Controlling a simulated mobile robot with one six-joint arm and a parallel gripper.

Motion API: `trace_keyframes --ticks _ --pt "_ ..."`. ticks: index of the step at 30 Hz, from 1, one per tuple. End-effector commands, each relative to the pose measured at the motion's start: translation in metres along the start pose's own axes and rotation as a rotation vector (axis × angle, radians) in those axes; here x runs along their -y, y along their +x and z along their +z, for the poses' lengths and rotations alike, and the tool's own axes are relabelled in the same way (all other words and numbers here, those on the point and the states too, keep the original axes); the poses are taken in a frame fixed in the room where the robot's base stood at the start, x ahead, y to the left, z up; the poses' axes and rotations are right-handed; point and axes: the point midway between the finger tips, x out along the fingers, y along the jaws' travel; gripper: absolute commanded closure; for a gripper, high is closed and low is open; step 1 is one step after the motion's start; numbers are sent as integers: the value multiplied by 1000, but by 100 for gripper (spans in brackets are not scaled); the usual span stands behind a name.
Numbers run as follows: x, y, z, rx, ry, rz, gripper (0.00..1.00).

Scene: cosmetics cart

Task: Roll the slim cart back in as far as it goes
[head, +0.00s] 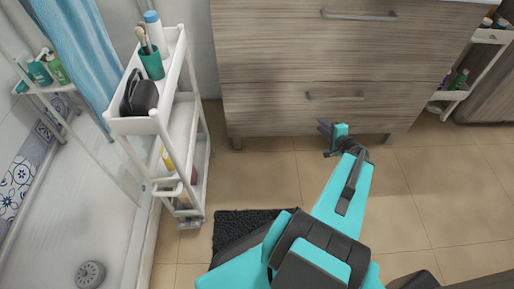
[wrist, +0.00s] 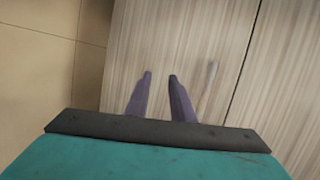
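The slim white cart (head: 184,125) stands at the left in the head view, between the shower side and the wooden vanity. Its top tier holds a dark pouch, a teal cup with brushes and a white bottle with a blue cap. Lower tiers hold further bottles, partly hidden. My gripper (head: 326,131) is to the right of the cart, well apart from it, in front of the lower vanity drawer. In the wrist view the two purple fingers (wrist: 160,76) are apart with nothing between them. The cart is not in the wrist view.
The wooden vanity (head: 265,62) fills the back, with two bar handles. A dark mat (head: 228,222) lies on the tiles right of the cart's front. Another white shelf unit (head: 472,78) stands at the far right. Tiled floor (head: 425,195) is clear at the right.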

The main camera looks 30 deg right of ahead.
Motion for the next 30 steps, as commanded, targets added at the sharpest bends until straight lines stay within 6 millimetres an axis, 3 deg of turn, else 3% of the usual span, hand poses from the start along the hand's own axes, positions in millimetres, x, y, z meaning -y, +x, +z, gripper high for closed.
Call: trace_keyframes --ticks 3,9,15,21,30 --pt "12 -10 -40 -111 56 -82 78" --pt "32 -34 -99 -291 148 -201 78" --pt "40 -58 -144 -445 231 -279 78" --pt "39 -70 -166 -536 269 -299 78" --pt "38 -73 -170 -558 271 -296 78"
